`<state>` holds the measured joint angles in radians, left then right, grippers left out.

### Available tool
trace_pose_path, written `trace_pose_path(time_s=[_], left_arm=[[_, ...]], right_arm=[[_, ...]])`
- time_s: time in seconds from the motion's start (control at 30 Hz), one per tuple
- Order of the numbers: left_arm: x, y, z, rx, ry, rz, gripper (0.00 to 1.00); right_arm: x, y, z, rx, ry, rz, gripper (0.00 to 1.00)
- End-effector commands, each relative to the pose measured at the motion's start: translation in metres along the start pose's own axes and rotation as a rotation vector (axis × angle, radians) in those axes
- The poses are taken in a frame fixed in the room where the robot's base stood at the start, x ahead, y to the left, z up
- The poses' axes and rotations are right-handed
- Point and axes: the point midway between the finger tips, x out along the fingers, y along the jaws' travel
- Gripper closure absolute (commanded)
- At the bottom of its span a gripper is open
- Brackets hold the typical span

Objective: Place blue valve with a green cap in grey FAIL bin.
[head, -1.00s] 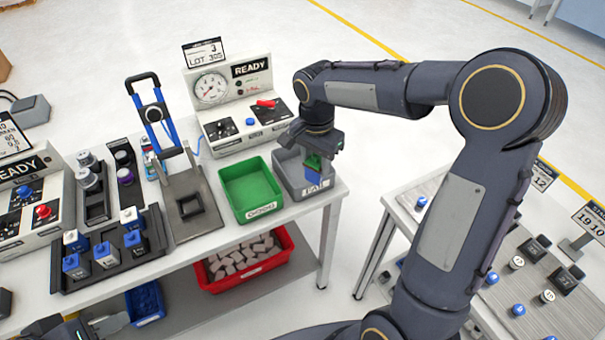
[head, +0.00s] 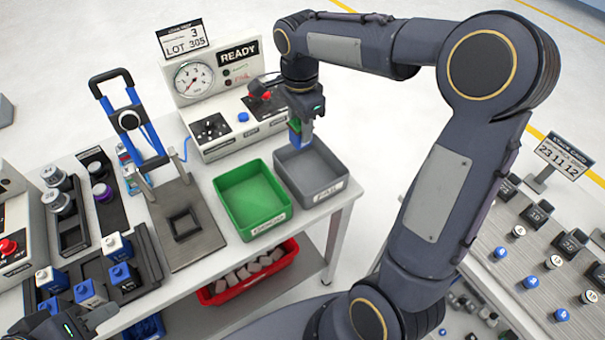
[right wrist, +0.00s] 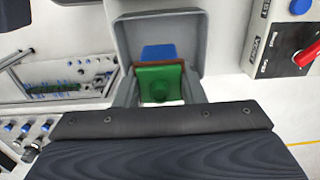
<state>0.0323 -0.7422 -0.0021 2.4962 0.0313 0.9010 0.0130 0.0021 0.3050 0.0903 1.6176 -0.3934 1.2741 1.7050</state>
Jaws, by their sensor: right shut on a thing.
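My right gripper (head: 299,128) is shut on the blue valve with a green cap (head: 295,134), held over the back left part of the grey FAIL bin (head: 330,197). In the right wrist view, the green cap (right wrist: 160,83) sits between the fingers, with part of the blue body (right wrist: 158,52) beyond it. The grey bin (right wrist: 125,38) frames the valve there. The bin looks empty where its inside shows. My left gripper (head: 68,326) is at the lower left edge, partly cut off; its fingers are unclear.
A green bin (head: 252,200) stands directly left of the grey one. A gauge panel marked READY (head: 215,95) stands behind the bins. A press stand (head: 180,222) and a black tray (head: 140,270) with blue and white valves are to the left. A red bin (head: 277,270) is on the lower shelf.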

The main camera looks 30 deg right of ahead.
Motion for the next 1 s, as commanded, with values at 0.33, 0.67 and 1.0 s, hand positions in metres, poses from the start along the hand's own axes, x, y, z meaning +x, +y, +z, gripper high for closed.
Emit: trace_pose_path(time_s=[0.33, 0.67, 1.0], left_arm=[[0.041, -0.019, 0.021, 0.0, 0.0, 0.0, 0.64], [0.043, -0.02, 0.022, 0.0, 0.0, 0.0, 0.64], [0.042, -0.019, 0.021, 0.0, 0.0, 0.0, 0.64]], right_arm=[[0.049, 0.0, 0.0, -0.001, 0.0, -0.001, 0.88], [0.096, 0.001, 0.0, -0.001, 0.0, 0.005, 0.88], [0.138, 0.001, 0.0, -0.002, 0.0, 0.004, 0.88]])
